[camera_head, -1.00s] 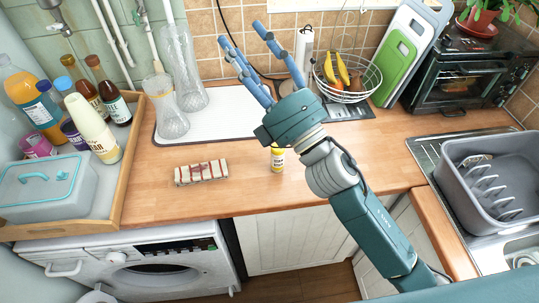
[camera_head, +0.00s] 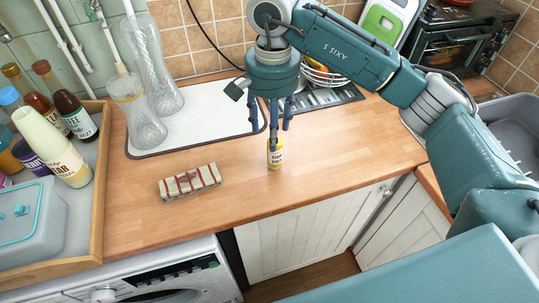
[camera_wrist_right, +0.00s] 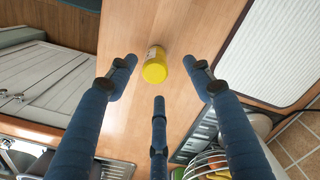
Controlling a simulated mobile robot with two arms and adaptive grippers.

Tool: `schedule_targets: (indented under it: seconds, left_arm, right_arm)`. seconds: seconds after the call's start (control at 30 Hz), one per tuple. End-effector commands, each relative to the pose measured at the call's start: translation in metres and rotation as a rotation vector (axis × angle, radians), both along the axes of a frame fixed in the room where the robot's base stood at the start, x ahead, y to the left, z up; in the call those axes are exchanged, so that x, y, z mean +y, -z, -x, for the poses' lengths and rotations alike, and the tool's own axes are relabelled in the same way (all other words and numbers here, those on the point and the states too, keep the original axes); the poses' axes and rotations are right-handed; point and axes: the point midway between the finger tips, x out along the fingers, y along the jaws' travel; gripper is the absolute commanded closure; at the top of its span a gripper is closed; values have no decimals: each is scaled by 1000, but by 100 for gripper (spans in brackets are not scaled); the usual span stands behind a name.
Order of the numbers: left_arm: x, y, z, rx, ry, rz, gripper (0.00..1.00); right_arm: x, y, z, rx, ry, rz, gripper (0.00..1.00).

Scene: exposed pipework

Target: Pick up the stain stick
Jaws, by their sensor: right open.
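The stain stick, a small yellow container with a pale printed label (camera_head: 275,154), stands upright on the wooden counter near its front edge. It also shows in the right wrist view as a yellow cylinder (camera_wrist_right: 155,68) near the upper middle. My right gripper (camera_head: 270,128) points down just above and behind it, fingers spread and empty. In the right wrist view the open fingers (camera_wrist_right: 163,78) lie around and below the container in the picture, not closed on it. My left gripper is not in view.
A striped wrapped bar (camera_head: 190,182) lies to the left on the counter. A wooden tray (camera_head: 97,205) with bottles is far left. A wire fruit basket (camera_head: 325,77) is behind my arm.

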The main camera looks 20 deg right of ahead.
Motion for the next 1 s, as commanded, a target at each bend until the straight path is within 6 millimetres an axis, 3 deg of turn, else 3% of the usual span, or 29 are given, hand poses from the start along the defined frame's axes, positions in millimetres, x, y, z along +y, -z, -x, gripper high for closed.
schedule_targets:
  seconds: [0.3,0.57,0.8,1.0]
  left_arm:
    - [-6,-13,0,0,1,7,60]
    - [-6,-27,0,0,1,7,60]
    - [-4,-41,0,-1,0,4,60]
    - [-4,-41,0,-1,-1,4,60]
  right_arm:
    - [-3,44,1,4,0,11,49]
    - [-6,65,4,6,0,10,49]
    - [-8,98,5,4,1,9,49]
    - [-7,105,4,0,-1,8,49]
